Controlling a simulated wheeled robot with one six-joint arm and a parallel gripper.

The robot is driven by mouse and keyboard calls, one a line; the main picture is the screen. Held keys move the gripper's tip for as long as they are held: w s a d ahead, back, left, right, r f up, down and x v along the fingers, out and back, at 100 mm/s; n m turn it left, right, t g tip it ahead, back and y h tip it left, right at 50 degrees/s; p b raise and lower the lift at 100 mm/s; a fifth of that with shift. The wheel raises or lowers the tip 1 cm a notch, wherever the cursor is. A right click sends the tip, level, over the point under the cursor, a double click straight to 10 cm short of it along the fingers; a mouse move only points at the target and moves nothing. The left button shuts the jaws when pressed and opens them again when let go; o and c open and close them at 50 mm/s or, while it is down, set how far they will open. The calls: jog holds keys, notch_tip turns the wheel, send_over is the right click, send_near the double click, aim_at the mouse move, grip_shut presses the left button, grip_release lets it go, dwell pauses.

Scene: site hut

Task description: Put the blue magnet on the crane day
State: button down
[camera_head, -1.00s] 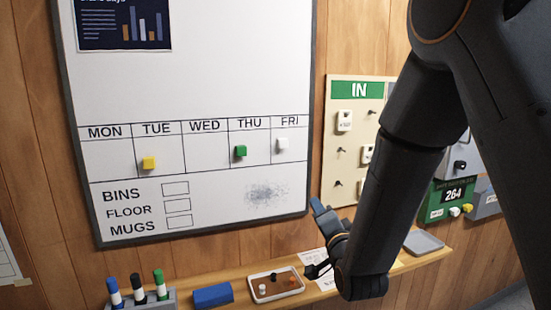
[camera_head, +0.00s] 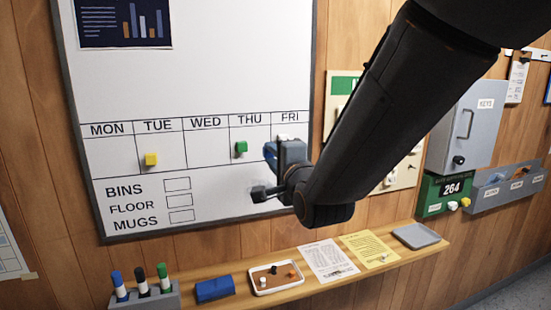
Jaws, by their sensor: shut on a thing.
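The whiteboard (camera_head: 200,80) has a weekday row, MON to FRI. MON and WED are bare. The dark poster (camera_head: 122,22) at the top has a bar chart; its title is cut off. My gripper (camera_head: 272,168) is in front of the THU–FRI part of the board, shut on the blue magnet (camera_head: 270,150), which is partly hidden. I cannot tell whether the magnet touches the board.
Below, a wooden shelf (camera_head: 215,306) holds a marker holder (camera_head: 148,297), a blue eraser (camera_head: 214,289), a white-rimmed tray (camera_head: 295,283) of small pieces, papers and a grey tray (camera_head: 418,236). Right are the IN board, partly behind my arm, and a grey key box (camera_head: 466,122).

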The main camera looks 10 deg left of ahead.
jog(key=x, duration=0.5)
jog(key=shift+w, duration=0.15)
jog(key=shift+b, duration=0.85)
dwell(1.2)
jog(key=shift+b+x, duration=0.35)
jog(key=shift+x, duration=0.6)
dwell(1.3)
jog(key=shift+b, duration=0.3)
dwell(1.8)
jog(key=c, duration=1.5)
grip_release()
jog(key=shift+o, duration=0.2)
jog(key=shift+d, duration=0.1)
